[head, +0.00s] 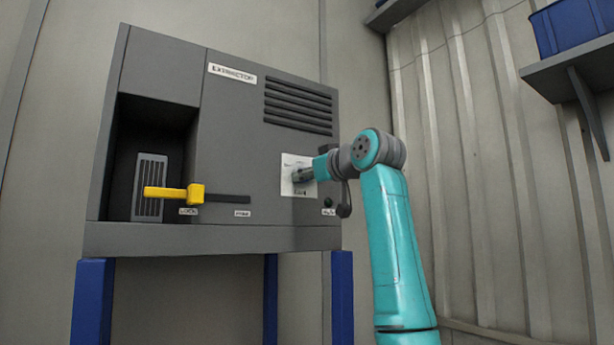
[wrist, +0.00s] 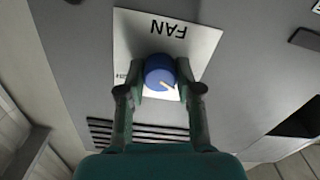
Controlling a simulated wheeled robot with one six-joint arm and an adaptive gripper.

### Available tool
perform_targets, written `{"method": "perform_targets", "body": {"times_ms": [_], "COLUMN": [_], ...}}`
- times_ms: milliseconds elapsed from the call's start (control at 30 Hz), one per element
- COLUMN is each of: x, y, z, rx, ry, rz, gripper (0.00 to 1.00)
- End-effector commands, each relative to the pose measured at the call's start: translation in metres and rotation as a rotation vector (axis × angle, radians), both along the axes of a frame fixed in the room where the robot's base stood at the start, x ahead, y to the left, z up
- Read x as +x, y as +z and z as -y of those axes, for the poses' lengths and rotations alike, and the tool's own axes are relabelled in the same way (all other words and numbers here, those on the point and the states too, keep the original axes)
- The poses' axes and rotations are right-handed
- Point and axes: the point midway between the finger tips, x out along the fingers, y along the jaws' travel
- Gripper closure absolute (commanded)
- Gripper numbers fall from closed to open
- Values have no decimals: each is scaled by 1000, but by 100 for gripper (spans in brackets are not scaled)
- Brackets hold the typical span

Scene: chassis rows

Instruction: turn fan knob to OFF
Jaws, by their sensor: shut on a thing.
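The fan knob (wrist: 160,74) is a round blue knob with a pale pointer line, on a white plate labelled FAN (wrist: 203,42) in the wrist view. The label reads upside down there. My gripper (wrist: 160,90) is shut on the knob, one finger on each side. The pointer line runs toward the lower right in the wrist view. In the head view my gripper (head: 301,175) reaches the white plate (head: 289,188) on the right part of the grey extractor cabinet (head: 235,130). The knob is hidden behind my gripper there. The smaller plate marks are mostly unreadable.
A yellow handle (head: 178,194) sits in a slot on the cabinet front, left of the plate. Vents (head: 298,105) lie above the plate. The cabinet stands on blue legs (head: 92,300). A shelf (head: 570,68) with a blue bin (head: 570,25) is at upper right.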

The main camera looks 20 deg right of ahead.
Motion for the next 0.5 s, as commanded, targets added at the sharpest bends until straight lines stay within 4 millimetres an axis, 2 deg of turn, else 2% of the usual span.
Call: {"method": "perform_targets", "body": {"times_ms": [300, 333, 400, 433, 500], "x": [0, 0, 0, 0, 0], "y": [0, 0, 0, 0, 0], "z": [0, 0, 0, 0, 0], "rx": [-2, -2, -2, -2, -1], "ry": [-1, -1, -1, 0, 0], "rz": [1, 1, 1, 1, 0], "gripper": [100, 63, 46, 40, 40]}}
